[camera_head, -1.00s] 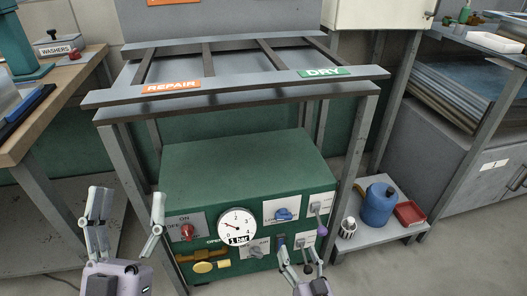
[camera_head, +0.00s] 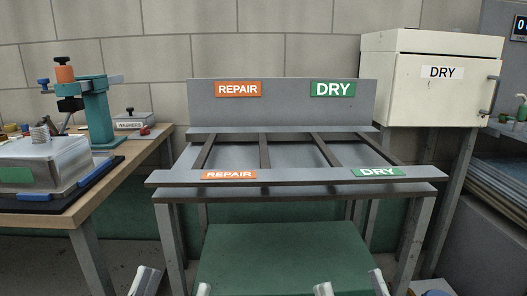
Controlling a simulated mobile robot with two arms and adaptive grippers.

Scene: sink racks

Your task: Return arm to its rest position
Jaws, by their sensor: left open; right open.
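Only the fingertips of my two grippers show, at the bottom edge of the head view. My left gripper (camera_head: 175,285) is open, with its two fingertips spread apart and nothing seen between them. My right gripper (camera_head: 350,286) is also open, with a gap between its fingertips and nothing seen in it. Both are in front of the green box (camera_head: 283,250) under the rack. The rest of both grippers and both arms are below the picture.
The grey rack (camera_head: 300,177) with REPAIR and DRY labels stands ahead. A workbench (camera_head: 125,180) with a green press (camera_head: 92,112) is at left. A white DRY cabinet (camera_head: 425,90) stands at right. The rack's slots look empty.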

